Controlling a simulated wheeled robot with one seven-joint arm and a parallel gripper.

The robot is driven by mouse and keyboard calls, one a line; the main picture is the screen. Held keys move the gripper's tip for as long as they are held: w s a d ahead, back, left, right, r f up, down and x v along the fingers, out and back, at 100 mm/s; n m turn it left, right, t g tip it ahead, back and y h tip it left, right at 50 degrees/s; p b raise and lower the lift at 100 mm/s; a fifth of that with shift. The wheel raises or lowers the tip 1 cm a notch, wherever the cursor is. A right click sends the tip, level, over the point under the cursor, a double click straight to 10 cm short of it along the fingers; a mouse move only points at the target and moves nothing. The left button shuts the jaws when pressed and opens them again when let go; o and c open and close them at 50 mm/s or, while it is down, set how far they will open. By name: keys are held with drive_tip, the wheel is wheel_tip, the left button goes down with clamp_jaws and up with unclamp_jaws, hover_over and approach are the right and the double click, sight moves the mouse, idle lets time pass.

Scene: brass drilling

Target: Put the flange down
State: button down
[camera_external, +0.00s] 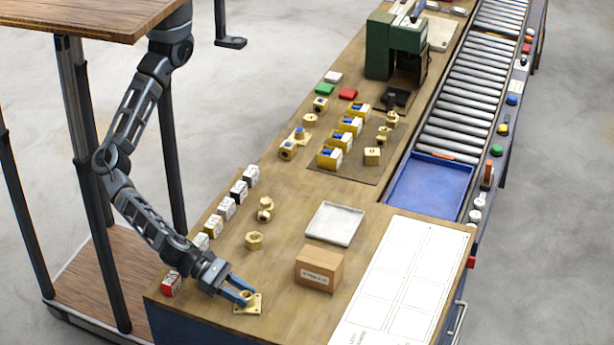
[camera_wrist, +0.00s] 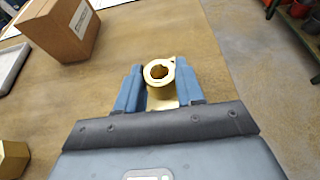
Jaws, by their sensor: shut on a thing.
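The brass flange (camera_external: 248,308) is at the near left end of the wooden workbench, with its square plate at or very near the bench top. In the wrist view the flange (camera_wrist: 160,72) shows its round collar and bore between the blue fingers. My gripper (camera_external: 243,296) is shut on the flange, pointing down toward the bench. It also shows in the wrist view (camera_wrist: 160,90), with one finger on each side of the flange. I cannot tell whether the plate touches the bench.
A cardboard box (camera_external: 319,269) stands right of my gripper, with a grey tray (camera_external: 334,223) behind it. A brass hex fitting (camera_external: 254,240) lies behind my gripper. A red-and-white box (camera_external: 171,284) stands left near the bench edge. Bare bench (camera_external: 210,318) surrounds the flange.

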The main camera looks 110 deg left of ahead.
idle(0.3)
drive_tip(key=c, duration=0.7)
unclamp_jaws()
drive_tip(key=shift+f, duration=0.1)
drive_tip(key=shift+r, duration=0.25)
drive_tip(key=b+v, duration=0.1)
drive_tip(key=v, duration=1.1)
drive_tip(key=shift+f, duration=0.15)
